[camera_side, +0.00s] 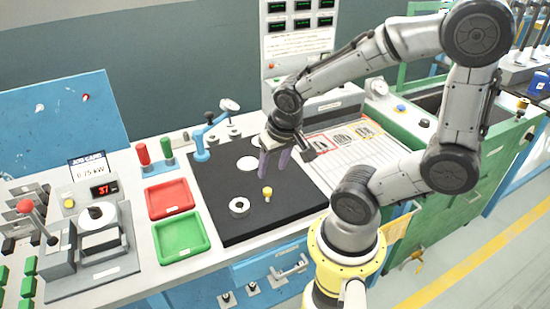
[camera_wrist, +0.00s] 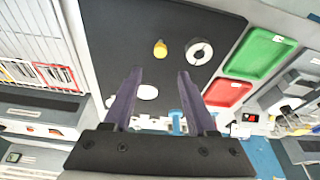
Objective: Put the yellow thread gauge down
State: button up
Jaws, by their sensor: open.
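The yellow thread gauge (camera_side: 267,192) stands on the black mat (camera_side: 225,229), to the right of a metal ring. In the wrist view the yellow gauge (camera_wrist: 160,49) shows just beyond the fingertips, roughly in line with the gap between them. My gripper (camera_side: 272,173) is open and empty, pointing down above the mat and apart from the gauge. In the wrist view its two purple fingers (camera_wrist: 160,72) are spread with nothing between them.
The metal ring (camera_side: 239,206) lies left of the gauge. A red tray (camera_side: 170,198) and a green tray (camera_side: 180,236) sit left of the mat. A blue stand (camera_side: 202,144) and red and green handled pieces stand behind. The mat's front right is clear.

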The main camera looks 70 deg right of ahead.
jog(key=s+a+r+n+t+y, duration=0.2)
jog(key=a+r+n, duration=0.5)
jog(key=r, duration=0.4)
jog(key=shift+s+a+r+n+t, duration=0.25)
jog(key=shift+s+a+n+t, duration=0.2)
jog(key=shift+s, duration=0.4)
dwell(0.4)
